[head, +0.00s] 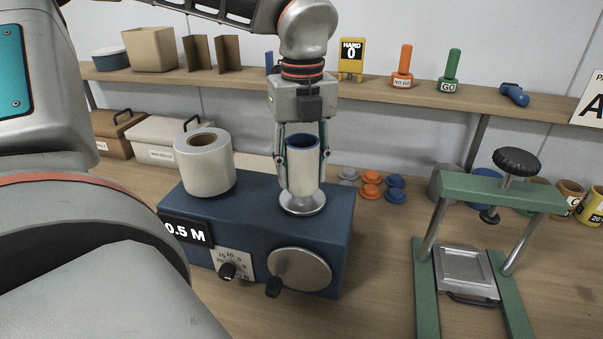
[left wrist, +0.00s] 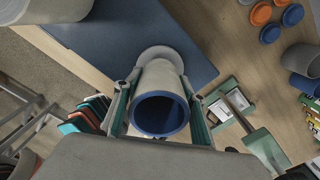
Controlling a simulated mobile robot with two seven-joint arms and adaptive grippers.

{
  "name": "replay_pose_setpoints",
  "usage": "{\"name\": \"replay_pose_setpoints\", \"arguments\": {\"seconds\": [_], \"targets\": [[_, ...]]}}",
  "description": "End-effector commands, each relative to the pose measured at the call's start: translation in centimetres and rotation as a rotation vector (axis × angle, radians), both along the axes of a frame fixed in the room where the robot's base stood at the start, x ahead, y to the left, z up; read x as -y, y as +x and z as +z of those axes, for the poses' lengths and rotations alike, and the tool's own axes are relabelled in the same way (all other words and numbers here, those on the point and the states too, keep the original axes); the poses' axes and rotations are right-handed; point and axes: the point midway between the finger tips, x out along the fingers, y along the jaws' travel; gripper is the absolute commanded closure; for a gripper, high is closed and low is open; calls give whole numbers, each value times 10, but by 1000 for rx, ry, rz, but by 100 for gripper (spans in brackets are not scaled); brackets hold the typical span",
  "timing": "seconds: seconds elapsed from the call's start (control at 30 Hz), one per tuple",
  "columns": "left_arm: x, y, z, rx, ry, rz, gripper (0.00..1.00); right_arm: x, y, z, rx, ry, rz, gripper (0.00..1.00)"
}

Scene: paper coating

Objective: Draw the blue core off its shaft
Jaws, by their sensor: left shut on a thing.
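The blue core (head: 303,165) is a pale tube with a blue inside and rim. It stands upright over the round metal flange (head: 303,202) on top of the blue machine (head: 255,220). My left gripper (head: 303,160) comes down from above with a finger on each side of the core and is shut on it. In the left wrist view the core (left wrist: 160,110) shows its open blue end between the two fingers, with the flange (left wrist: 160,53) beyond it. The shaft itself is hidden. My right gripper is not in view.
A white paper roll (head: 205,172) stands on the machine left of the core. A green press (head: 485,190) with a black knob stands at the right. Orange and blue caps (head: 371,184) lie behind the machine. A shelf (head: 430,92) runs along the back wall.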

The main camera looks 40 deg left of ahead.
Motion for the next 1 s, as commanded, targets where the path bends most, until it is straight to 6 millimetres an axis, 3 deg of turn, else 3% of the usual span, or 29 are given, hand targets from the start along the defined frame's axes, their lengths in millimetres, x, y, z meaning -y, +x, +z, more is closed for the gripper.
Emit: {"name": "replay_pose_setpoints", "arguments": {"seconds": [1.0], "targets": [[0, 0, 57, 2, 0, 0, 80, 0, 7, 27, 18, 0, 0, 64]]}}
